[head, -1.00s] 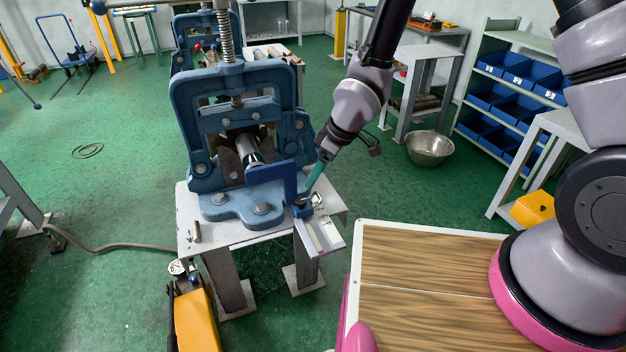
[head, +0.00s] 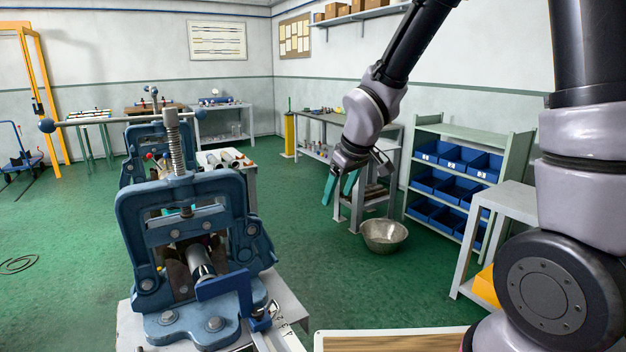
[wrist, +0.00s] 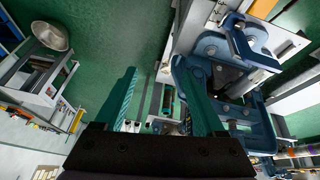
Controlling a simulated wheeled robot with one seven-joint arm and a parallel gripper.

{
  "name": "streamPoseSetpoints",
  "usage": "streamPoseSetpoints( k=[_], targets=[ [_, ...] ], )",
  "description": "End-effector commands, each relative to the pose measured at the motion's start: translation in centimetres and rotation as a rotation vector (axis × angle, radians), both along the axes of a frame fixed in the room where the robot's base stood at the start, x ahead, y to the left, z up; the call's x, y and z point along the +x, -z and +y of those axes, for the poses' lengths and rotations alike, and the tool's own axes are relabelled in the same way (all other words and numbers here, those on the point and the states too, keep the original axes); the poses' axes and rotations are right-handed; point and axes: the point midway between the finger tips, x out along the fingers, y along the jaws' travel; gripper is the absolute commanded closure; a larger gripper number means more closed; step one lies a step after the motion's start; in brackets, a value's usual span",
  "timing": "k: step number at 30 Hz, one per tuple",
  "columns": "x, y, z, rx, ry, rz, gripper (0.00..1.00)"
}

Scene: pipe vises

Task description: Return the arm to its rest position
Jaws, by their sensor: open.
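My gripper (head: 340,188) hangs in the air in the head view, to the right of the near blue pipe vise (head: 185,245) and above the height of its base. Its two teal fingers are spread apart with nothing between them. The fingers also show in the wrist view (wrist: 160,105), open and empty. The near vise stands on a small metal stand and has a grey pipe (head: 200,262) in it. A blue hooked part (head: 240,290) sits at its front right.
A metal bowl (head: 384,235) lies on the floor at centre right. A shelf with blue bins (head: 455,185) and a white side table (head: 500,205) stand to the right. A second vise (head: 145,150) is behind the near one. Green floor is open around the gripper.

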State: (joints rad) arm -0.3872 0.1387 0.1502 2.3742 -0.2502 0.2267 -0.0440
Motion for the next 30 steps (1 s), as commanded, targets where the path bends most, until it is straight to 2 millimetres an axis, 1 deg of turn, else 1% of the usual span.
streamPoseSetpoints(
  k=[1, 4, 6, 8, 9, 11, 12, 15, 18, 22, 26, 30],
  targets=[
    [0.2, -2.5, -2.3, 0.017, 0.085, -0.016, 0.28],
    [-0.5, -6.4, -6.2, 0.055, 0.242, -0.024, 0.28],
    [-1.5, -8.9, -8.8, 0.09, 0.349, -0.028, 0.28],
    [-2.5, -10.9, -10.8, 0.123, 0.436, -0.029, 0.28],
    [-3.4, -12.2, -12.0, 0.15, 0.493, -0.031, 0.28],
    [-4.8, -13.8, -13.7, 0.191, 0.576, -0.03, 0.28],
    [-5.9, -14.9, -14.7, 0.222, 0.627, -0.03, 0.28],
    [-8.6, -17.2, -16.7, 0.303, 0.746, -0.028, 0.28],
    [-11.2, -18.7, -18.0, 0.377, 0.834, -0.021, 0.28],
    [-13.5, -19.9, -18.7, 0.449, 0.906, -0.015, 0.28],
    [-14.5, -20.3, -18.9, 0.481, 0.935, -0.01, 0.28],
    [-14.6, -20.3, -18.9, 0.482, 0.936, -0.009, 0.28]
  ],
)
